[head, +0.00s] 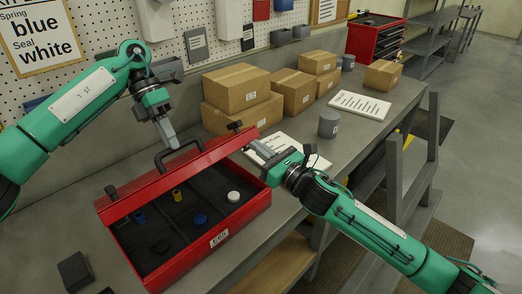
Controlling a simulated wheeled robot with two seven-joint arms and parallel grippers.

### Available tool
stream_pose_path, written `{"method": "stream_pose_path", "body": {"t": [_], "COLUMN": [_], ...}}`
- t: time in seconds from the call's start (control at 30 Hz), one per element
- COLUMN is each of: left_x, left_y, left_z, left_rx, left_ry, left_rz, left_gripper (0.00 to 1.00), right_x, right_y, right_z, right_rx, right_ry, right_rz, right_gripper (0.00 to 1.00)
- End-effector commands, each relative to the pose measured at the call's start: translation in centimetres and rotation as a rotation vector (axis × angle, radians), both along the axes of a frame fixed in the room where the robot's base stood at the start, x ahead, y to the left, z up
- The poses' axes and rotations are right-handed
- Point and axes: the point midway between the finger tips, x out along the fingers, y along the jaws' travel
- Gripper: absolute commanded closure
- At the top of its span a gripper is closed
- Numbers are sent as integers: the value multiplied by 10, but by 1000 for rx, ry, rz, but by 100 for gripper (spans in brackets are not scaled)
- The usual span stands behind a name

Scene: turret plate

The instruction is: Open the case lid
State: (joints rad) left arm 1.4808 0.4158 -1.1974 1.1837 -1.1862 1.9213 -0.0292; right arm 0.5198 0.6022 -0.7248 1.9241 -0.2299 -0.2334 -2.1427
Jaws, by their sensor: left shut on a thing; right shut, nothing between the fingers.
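The red case (222,239) stands on the grey workbench, its dark compartments in view. Its red lid (165,182) is raised and seen nearly edge-on along the back of the opening. A black handle (160,159) and two black latches sit on the lid's upper edge. My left gripper (172,142) is at the handle from above and shut on it; the fingers hide part of the grip. My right gripper (256,150) is shut and empty, close to the lid's right end; I cannot tell whether it touches.
Cardboard boxes (237,88) stand behind. A grey cylinder (328,124) and printed sheet (359,105) are to the right. A dark block (75,272) lies front left.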

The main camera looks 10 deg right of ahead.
Motion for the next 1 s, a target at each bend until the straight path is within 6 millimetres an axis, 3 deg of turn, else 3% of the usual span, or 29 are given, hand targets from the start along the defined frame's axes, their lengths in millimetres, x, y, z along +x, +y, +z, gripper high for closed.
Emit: {"method": "stream_pose_path", "body": {"t": [0.4, 0.43, 0.53, 0.87, 1.0], "left_x": [1, 0, 0, 1, 7], "left_y": [2, 2, 1, 1, 5], "left_z": [-6, -6, -6, 0, 13], "left_rx": [10, 9, 9, 3, 2], "left_ry": [5, 6, 5, 0, -2], "left_rz": [5, 4, 3, 2, 3], "left_gripper": [100, 84, 64, 64, 64], "right_x": [6, 6, 6, 5, 5], "right_y": [3, 3, 3, 3, 3], "right_z": [12, 12, 12, 8, 8], "right_rx": [2, 2, 2, 0, -1], "right_ry": [-4, -4, -4, 2, 3], "right_rz": [-2, -2, -2, -2, -2], "right_gripper": [100, 100, 100, 100, 100]}}
